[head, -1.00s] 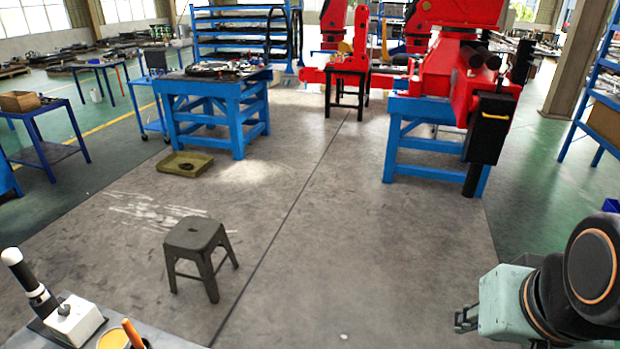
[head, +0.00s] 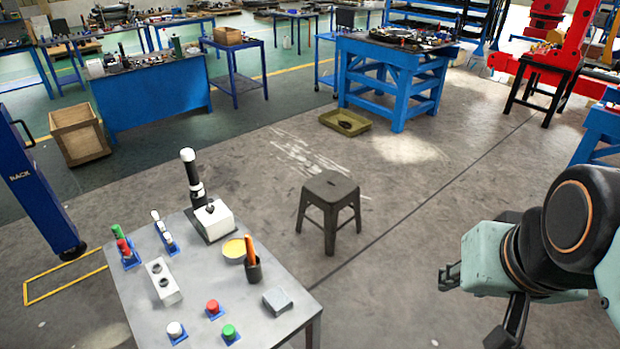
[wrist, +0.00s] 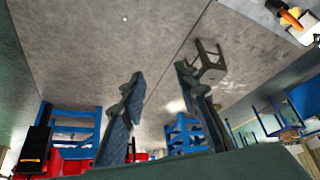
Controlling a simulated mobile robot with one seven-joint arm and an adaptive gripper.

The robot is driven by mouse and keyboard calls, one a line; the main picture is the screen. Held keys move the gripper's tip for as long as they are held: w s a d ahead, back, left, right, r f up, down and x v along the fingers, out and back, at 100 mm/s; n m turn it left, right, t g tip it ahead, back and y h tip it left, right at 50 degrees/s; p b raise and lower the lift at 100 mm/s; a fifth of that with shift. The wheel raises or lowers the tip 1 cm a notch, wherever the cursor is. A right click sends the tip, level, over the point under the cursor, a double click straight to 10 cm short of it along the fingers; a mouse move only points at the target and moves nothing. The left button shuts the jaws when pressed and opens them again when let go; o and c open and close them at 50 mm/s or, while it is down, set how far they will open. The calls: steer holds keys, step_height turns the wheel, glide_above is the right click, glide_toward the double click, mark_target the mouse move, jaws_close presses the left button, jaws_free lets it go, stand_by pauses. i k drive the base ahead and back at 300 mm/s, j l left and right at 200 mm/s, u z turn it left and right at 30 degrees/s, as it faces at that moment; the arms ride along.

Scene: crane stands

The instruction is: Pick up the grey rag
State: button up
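The grey rag (head: 278,300) appears as a small folded grey cloth near the right edge of a grey-topped table (head: 240,325) in the head view. It lies in front of a dark cup with an orange handle. My gripper (wrist: 160,85) is open and empty in the wrist view, its two fingers apart over bare floor. In the head view my arm is at the right, off the table, with a clear gap between it and the rag. I do not see the rag in the wrist view.
A dark stool (head: 331,190) stands behind the table. Floor between table and arm is clear.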

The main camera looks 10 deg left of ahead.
mark_target(276, 300)
steer(key=i+u, duration=0.1)
steer(key=u, duration=0.3)
steer(key=i+u, duration=0.1)
steer(key=u, duration=0.3)
steer(key=i+l+u, duration=0.1)
steer(key=u, duration=0.3)
